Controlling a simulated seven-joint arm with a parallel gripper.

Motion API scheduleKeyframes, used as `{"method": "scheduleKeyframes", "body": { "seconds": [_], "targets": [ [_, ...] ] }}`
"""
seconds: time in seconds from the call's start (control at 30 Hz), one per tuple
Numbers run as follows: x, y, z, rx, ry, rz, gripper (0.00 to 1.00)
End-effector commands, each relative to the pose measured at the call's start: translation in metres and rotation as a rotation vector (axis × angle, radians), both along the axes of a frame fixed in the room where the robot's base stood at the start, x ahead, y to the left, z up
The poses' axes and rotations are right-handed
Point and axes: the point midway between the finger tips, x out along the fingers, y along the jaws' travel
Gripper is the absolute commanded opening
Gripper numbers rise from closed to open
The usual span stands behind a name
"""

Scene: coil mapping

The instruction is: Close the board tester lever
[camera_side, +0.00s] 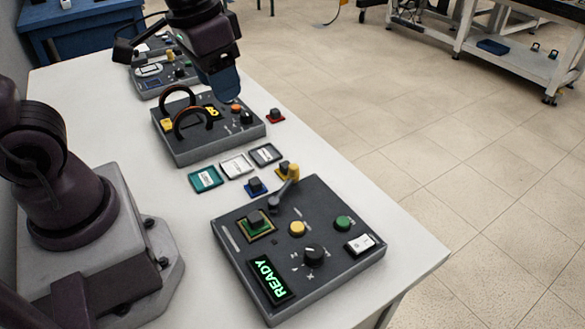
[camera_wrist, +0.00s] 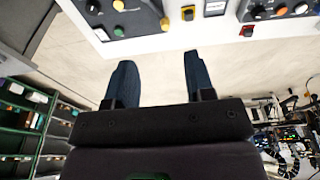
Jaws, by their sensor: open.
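The board tester (camera_side: 300,240) is a dark grey box near the front of the white table, with a green READY display (camera_side: 271,280). Its lever (camera_side: 284,186) stands raised at the back edge, tilted, with a tan-yellow knob. A dark chip sits in a green socket (camera_side: 257,224) to the left of the lever. In the wrist view part of the tester (camera_wrist: 120,22) shows at upper left, with the yellow knob (camera_wrist: 165,23) at its edge. My gripper (camera_side: 225,92) is high above the far part of the table, well apart from the lever. Its two fingers (camera_wrist: 160,82) are spread and empty.
A box with two black-orange rings (camera_side: 205,125) stands behind the tester, and another device (camera_side: 165,75) is further back. The tester has a black dial (camera_side: 314,252) and buttons.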

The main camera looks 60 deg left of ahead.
Motion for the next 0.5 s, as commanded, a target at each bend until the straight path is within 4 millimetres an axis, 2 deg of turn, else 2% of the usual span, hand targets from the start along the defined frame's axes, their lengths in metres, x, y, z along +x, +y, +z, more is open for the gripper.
{"method": "scheduleKeyframes", "body": {
  "seconds": [0.1,0.3,0.4,0.5],
  "targets": [
    [0.032,-0.001,-0.029,-0.004,0.101,0.028,0.49],
    [0.078,-0.001,-0.082,-0.003,0.211,0.093,0.49],
    [0.097,-0.001,-0.103,-0.002,0.235,0.125,0.49],
    [0.113,-0.001,-0.115,-0.004,0.231,0.157,0.49]
  ]
}}
